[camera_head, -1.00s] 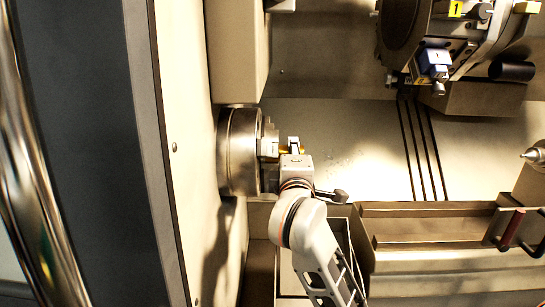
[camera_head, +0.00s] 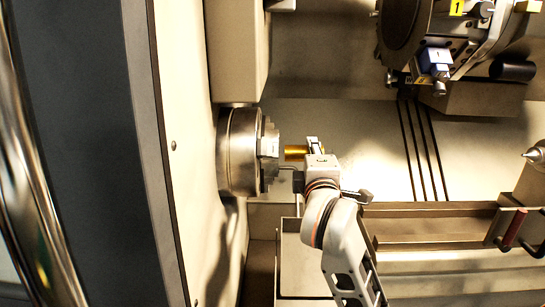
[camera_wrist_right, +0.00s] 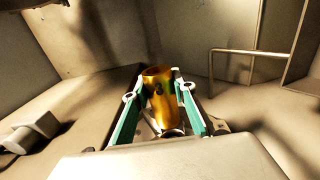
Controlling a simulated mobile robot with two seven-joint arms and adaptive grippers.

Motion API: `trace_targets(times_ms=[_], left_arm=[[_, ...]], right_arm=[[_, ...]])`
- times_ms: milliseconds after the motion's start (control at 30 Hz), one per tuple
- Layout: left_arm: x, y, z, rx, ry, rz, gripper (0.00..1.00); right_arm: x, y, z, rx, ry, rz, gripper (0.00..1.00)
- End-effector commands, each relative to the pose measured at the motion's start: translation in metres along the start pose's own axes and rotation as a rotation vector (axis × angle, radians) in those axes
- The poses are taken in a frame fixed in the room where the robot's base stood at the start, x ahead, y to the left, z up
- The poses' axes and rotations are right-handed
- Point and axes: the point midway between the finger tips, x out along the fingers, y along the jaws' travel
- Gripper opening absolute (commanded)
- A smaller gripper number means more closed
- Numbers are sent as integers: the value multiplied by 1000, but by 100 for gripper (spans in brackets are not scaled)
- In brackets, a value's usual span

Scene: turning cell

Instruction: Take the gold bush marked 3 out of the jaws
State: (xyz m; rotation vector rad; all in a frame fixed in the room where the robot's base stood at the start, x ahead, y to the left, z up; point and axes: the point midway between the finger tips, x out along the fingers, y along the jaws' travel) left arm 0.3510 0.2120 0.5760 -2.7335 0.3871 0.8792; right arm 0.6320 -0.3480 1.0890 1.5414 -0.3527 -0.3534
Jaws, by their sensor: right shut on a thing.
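The gold bush (camera_head: 296,152) is held by my right gripper (camera_head: 314,148), just right of the chuck (camera_head: 240,152). My left gripper is not in view.
A tool turret (camera_head: 440,45) with a blue tool block (camera_head: 435,62) hangs at the upper right. A pointed tailstock centre (camera_head: 534,155) is at the right edge. A tray (camera_head: 290,270) lies below the arm. The space between chuck and tailstock is mostly free.

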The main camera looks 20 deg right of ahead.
Motion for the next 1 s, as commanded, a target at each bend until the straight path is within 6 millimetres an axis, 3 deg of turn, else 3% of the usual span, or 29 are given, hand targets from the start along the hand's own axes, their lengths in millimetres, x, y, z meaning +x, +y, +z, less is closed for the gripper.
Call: trace_targets(times_ms=[633,1000], left_arm=[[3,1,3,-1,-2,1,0],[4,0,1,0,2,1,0]], right_arm=[[0,0,29,0,-1,1,0],[0,1,32,0,0,1,0]])
